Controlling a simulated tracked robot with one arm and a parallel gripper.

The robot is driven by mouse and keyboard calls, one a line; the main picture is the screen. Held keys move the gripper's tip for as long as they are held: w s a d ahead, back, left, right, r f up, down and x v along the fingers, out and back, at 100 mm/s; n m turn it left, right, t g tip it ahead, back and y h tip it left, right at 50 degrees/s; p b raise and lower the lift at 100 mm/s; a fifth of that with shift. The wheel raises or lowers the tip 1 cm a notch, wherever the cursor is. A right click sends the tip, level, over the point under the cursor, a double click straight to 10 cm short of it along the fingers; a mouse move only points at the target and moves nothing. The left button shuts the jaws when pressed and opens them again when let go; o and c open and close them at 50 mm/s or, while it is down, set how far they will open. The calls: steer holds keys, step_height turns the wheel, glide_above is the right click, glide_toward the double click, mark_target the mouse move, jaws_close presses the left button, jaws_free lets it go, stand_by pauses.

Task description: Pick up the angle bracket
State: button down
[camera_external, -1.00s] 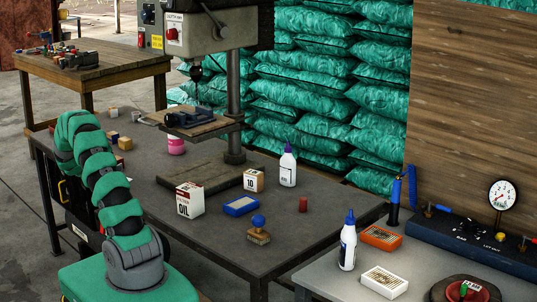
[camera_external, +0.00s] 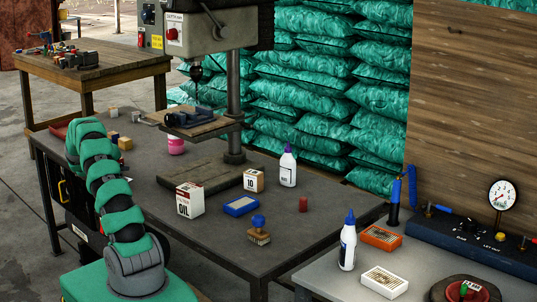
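A small grey metal piece (camera_external: 148,119) lies on the dark workbench, left of the drill press vise. It may be the angle bracket, but it is too small to tell its shape surely. My green arm rises from its base at the lower left and reaches over the bench's left end. My gripper is hidden behind my arm's upper links, so its fingers do not show.
Small wooden blocks (camera_external: 125,143) and a red item (camera_external: 60,130) are near my arm. The drill press (camera_external: 233,100) stands behind.

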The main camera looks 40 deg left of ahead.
stand_by(0.3)
steer(key=shift+r+p, duration=0.95)
steer(key=shift+r, duration=0.9)
steer(key=s+d, duration=0.2)
steer(key=d, duration=0.2)
steer(key=s+d+r+p, duration=0.1)
steer(key=s+d, duration=0.2)
steer(key=d, duration=0.2)
steer(key=s+d+p, duration=0.1)
steer(key=s+d, duration=0.2)
steer(key=d, duration=0.1)
steer(key=shift+s+d+r, duration=0.15)
steer(key=shift+s+d, duration=0.05)
steer(key=shift+d, duration=0.1)
